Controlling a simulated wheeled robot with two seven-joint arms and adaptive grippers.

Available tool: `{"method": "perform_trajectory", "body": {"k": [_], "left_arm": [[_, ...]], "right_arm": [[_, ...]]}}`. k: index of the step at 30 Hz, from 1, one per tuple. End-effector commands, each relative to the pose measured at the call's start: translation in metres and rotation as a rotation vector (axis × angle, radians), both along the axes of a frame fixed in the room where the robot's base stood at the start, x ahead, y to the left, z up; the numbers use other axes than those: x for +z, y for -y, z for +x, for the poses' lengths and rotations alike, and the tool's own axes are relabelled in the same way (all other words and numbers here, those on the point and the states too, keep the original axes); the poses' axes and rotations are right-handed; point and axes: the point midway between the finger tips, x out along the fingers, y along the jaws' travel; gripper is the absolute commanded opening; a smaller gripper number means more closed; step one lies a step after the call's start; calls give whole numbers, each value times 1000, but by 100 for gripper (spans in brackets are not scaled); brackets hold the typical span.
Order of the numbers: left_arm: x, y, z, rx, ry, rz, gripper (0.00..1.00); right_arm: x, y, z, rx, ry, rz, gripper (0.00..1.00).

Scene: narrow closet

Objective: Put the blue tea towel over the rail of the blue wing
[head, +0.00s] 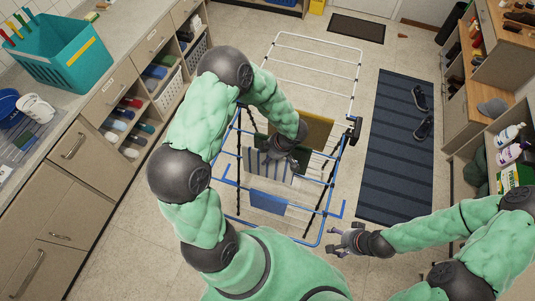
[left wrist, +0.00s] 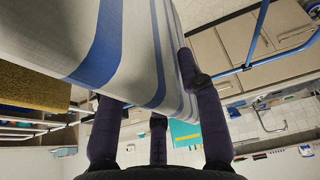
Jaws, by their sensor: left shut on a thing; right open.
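A pale grey tea towel with blue stripes (head: 262,165) hangs over the middle of the drying rack. My left gripper (head: 288,158) is shut on it, and the cloth fills the upper part of the left wrist view (left wrist: 130,45), between my fingers (left wrist: 155,108). The blue wing (head: 232,184) is the rack's near part, with blue rails. A plain blue cloth (head: 268,199) hangs on it, nearer to me than the striped towel. My right gripper (head: 338,240) is open and empty, to the right of the wing's near corner. My left arm hides part of the rack.
An ochre towel (head: 316,128) and a dark green cloth hang farther back on the rack; the white wing (head: 318,62) extends beyond. A dark striped mat (head: 394,150) with shoes lies right. Counter and drawers (head: 75,150) line the left, shelves (head: 500,120) the right.

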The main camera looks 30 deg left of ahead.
Motion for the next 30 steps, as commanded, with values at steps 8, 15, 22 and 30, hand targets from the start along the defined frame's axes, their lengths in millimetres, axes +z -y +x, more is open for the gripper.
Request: {"method": "perform_trajectory", "body": {"k": [8,15,22,30], "left_arm": [[-15,0,0,1,-1,0,0],[-28,0,0,0,-1,1,0],[-39,0,0,0,-1,0,0],[-53,0,0,0,0,1,0]], "right_arm": [[-8,0,0,0,0,0,74],[-13,0,0,0,0,0,74],[-19,0,0,0,0,0,74],[-26,0,0,0,0,0,74]]}}
